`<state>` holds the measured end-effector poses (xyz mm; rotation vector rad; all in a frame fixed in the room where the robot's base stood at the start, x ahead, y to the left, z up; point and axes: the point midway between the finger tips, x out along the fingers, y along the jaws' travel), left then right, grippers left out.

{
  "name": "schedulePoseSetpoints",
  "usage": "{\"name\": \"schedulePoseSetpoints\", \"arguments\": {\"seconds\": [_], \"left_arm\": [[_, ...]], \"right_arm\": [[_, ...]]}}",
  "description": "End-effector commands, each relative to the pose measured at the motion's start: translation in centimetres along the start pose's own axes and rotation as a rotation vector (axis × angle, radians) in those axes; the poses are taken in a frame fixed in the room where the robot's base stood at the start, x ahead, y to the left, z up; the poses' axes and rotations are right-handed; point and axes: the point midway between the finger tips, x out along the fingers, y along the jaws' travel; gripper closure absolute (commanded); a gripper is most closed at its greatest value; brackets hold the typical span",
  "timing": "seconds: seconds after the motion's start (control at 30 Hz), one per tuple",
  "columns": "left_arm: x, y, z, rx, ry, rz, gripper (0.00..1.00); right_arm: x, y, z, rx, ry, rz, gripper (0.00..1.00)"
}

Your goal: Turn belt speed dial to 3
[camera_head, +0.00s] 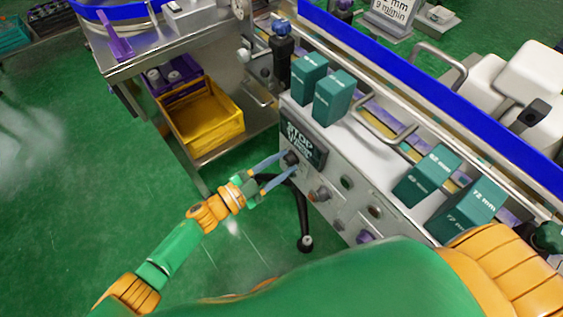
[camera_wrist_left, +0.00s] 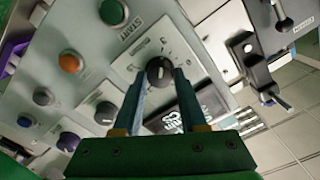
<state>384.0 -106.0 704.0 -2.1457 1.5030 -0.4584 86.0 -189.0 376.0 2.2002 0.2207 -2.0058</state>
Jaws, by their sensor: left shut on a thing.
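The belt speed dial is a dark round knob with a pale pointer mark (camera_wrist_left: 159,71), on a light plate with scale marks around it, on the machine's front panel. It also shows in the head view (camera_head: 291,158), partly behind the fingertips. My left gripper (camera_wrist_left: 158,80) is shut on the dial, with one blue finger on either side of it. In the head view my left gripper (camera_head: 284,163) reaches the panel from the left. My right gripper is not in view.
The panel also carries an orange button (camera_wrist_left: 70,63), a dark button (camera_wrist_left: 112,11) and several other knobs. A dark sign (camera_head: 303,146) sits just above the dial. Teal blocks (camera_head: 333,97) stand on the machine top. A yellow crate (camera_head: 207,119) is at left. A black stand leg (camera_head: 304,215) is below.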

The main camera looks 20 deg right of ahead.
Motion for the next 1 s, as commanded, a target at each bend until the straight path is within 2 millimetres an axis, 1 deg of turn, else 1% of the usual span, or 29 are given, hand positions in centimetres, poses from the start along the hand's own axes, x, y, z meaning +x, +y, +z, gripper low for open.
{"name": "schedulePoseSetpoints", "arguments": {"seconds": [0.23, 0.63, 0.67, 0.7, 0.73, 0.77, 1.0], "left_arm": [[-0.02, 0.04, 0.05, -0.042, -0.002, 0.0, 1.0], [-0.02, 0.06, 0.06, -0.047, -0.001, 0.001, 1.0], [-0.02, 0.07, 0.06, -0.047, -0.001, 0.001, 0.53], [-0.02, 0.06, 0.05, -0.047, -0.001, 0.001, 0.43], [-0.02, 0.06, 0.05, -0.047, -0.001, 0.001, 0.34], [-0.02, 0.06, 0.05, -0.046, -0.001, 0.001, 0.29], [-0.02, 0.03, 0.02, -0.045, -0.001, 0.001, 0.29]], "right_arm": [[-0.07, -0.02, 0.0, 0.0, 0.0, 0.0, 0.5], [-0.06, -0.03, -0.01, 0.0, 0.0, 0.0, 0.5], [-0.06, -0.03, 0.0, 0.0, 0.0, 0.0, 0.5], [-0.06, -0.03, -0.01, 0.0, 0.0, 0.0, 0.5], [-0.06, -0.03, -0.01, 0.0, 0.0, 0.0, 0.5], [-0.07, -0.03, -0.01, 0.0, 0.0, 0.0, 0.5], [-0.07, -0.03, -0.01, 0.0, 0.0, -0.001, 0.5]]}}
